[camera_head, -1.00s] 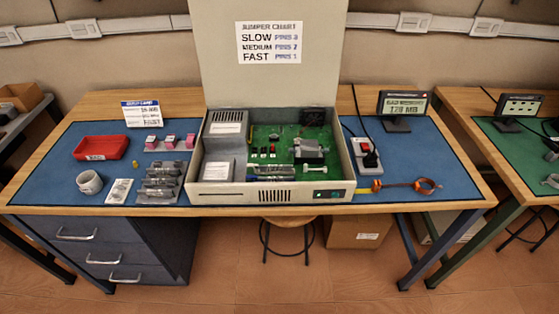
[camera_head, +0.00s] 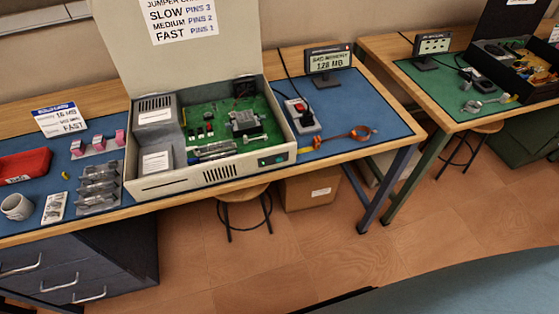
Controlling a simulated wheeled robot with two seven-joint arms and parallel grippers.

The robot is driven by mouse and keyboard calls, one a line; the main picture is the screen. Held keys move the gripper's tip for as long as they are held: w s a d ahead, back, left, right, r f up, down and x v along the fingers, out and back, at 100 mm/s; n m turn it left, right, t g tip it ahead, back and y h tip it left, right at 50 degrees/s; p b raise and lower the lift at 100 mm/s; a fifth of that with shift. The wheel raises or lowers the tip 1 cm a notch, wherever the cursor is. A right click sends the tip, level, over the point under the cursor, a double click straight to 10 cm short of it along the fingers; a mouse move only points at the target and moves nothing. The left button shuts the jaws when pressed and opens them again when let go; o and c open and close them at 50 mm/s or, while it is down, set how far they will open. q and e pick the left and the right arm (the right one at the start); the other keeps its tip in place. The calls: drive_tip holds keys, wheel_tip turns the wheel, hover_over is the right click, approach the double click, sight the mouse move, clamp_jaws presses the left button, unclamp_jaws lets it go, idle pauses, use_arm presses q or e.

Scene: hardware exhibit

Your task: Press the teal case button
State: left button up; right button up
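The open beige computer case (camera_head: 150,187) stands on the blue mat of the near workbench, with its lid raised behind it. A small dark panel with a teal-green button or light (camera_head: 272,160) is at the right end of its front face. It is too small to tell whether it is pressed. Inside is a green circuit board (camera_head: 262,133) with several parts. Neither of my grippers is in view.
A power strip with a red switch (camera_head: 301,115), an orange strap (camera_head: 340,137) and a display (camera_head: 328,62) are right of the case. A red tray (camera_head: 24,165) and mug (camera_head: 16,206) are left. A stool (camera_head: 240,196) stands below. A curved blue-grey surface (camera_head: 470,288) fills the lower right.

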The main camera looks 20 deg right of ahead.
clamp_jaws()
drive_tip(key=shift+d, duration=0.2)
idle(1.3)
